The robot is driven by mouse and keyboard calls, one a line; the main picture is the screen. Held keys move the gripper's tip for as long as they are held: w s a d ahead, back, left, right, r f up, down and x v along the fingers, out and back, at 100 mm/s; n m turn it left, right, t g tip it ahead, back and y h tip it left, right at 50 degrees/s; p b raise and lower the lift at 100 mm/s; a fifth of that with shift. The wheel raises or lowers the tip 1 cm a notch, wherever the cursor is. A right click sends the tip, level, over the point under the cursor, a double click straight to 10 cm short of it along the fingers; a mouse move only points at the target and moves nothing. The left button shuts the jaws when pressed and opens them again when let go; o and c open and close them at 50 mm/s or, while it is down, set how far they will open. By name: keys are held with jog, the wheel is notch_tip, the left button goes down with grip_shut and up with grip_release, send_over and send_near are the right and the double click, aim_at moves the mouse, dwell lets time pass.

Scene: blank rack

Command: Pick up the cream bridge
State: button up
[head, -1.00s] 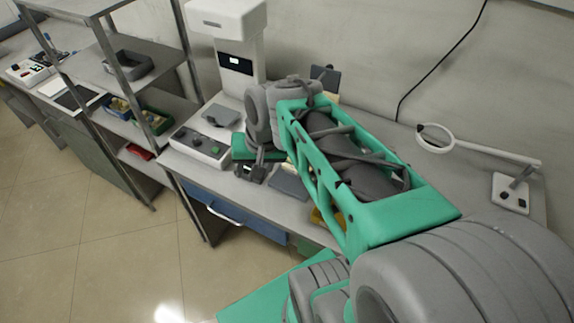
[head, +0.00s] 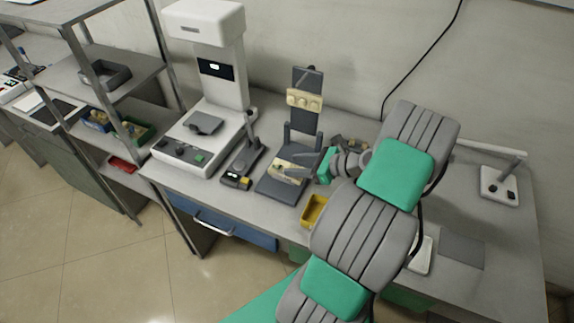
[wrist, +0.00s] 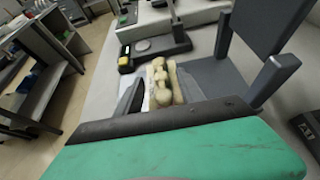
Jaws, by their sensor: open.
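A cream knobbed piece (head: 284,173), seemingly the cream bridge, lies low on the dark grey rack (head: 268,191) and is partly hidden by my fingers. Its knobbed form also shows in the wrist view (wrist: 163,80), just beyond my gripper's edge. My gripper (head: 299,166) is open, close to this piece from the right. Whether a finger touches it I cannot tell. Another cream piece (head: 304,100) with several round knobs sits higher on the rack's upright, clear of my gripper.
A white machine (head: 203,100) stands left of the rack, with a dark lever device (head: 240,165) between them. A yellow bin (head: 314,210) stands near the front edge. Grey shelving (head: 110,75) rises at the left. A white lamp base (head: 500,182) is at the right.

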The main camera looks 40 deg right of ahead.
jog(key=shift+x, duration=0.9)
grip_shut()
